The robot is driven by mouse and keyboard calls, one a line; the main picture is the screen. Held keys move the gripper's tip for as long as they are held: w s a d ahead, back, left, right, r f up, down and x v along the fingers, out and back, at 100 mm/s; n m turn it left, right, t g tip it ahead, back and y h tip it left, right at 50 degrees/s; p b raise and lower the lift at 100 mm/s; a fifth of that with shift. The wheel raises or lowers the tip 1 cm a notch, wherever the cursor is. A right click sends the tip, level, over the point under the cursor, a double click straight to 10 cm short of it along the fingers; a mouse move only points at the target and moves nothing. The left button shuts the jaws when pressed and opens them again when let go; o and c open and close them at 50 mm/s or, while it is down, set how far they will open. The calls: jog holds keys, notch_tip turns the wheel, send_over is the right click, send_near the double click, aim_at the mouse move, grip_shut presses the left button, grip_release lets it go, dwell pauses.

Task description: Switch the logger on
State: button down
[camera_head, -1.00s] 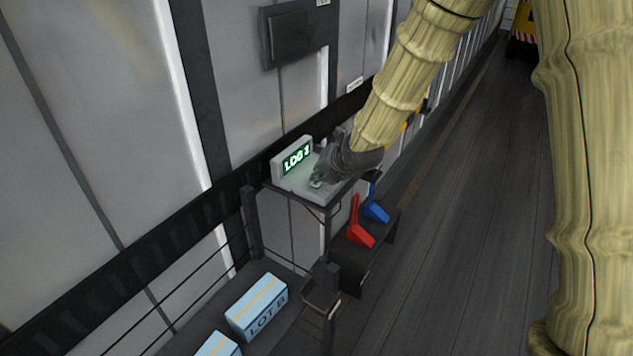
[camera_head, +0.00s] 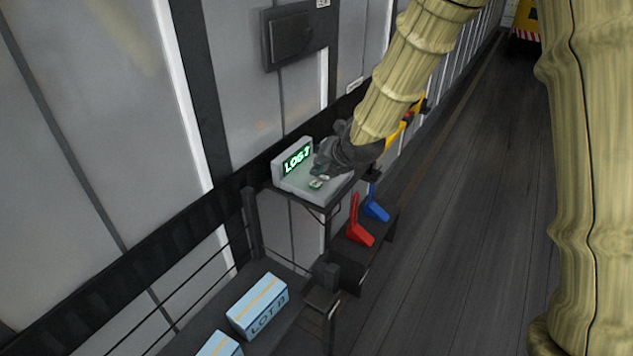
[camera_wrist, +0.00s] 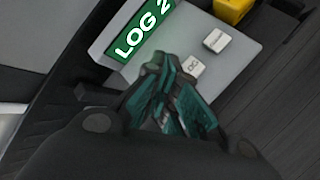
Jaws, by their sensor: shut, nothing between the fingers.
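The logger (camera_head: 325,193) is a pale grey box on a small shelf, with an upright green-lit display (camera_head: 297,160). In the wrist view the display (camera_wrist: 138,32) reads "LOG 2". Two light keys show on its top: a partly covered one with letters ending "OG" (camera_wrist: 193,66) and another (camera_wrist: 217,40) farther off. My gripper (camera_head: 320,172) is shut and empty, just above the logger's top. In the wrist view its dark green fingertips (camera_wrist: 172,72) are beside the lettered key and cover part of it. I cannot tell whether they touch it.
Red (camera_head: 359,226) and blue (camera_head: 375,207) levers stand below and right of the shelf. Light blue boxes (camera_head: 257,306) lie at lower left. A dark panel (camera_head: 291,36) hangs on the wall above. A yellow object (camera_wrist: 232,9) is behind the logger. The floor at right is open.

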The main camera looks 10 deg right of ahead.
aim_at(319, 181)
jog(key=shift+r+p, duration=1.2)
jog(key=shift+r, duration=0.95)
